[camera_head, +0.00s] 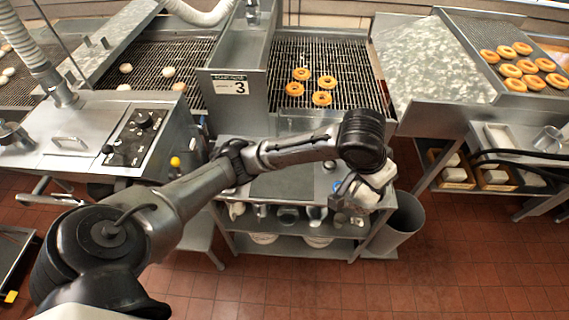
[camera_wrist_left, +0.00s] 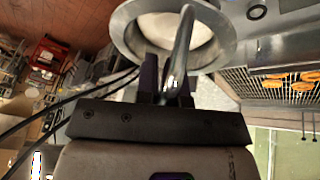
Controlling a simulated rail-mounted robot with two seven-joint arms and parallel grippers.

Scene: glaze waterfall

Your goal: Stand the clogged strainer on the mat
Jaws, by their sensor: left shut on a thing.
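My left gripper (camera_head: 352,200) is at the front right of the low steel stand in the head view. Its fingers (camera_wrist_left: 166,78) are shut on the handle of the strainer (camera_wrist_left: 152,28). In the left wrist view the strainer is a round metal bowl with a wide rim and a pale cream mass inside. In the head view the strainer is largely hidden by my gripper and cannot be told apart from the metal parts there. A dark flat area (camera_head: 288,186) on the stand top may be the mat; I cannot tell. My right gripper is not in view.
A grey bin (camera_head: 402,226) stands close at the right of the stand. Several small vessels (camera_head: 287,215) sit on its shelf. The fryer (camera_head: 333,75) with several doughnuts (camera_head: 321,98) is behind. Red tiled floor (camera_head: 470,255) is clear at the right.

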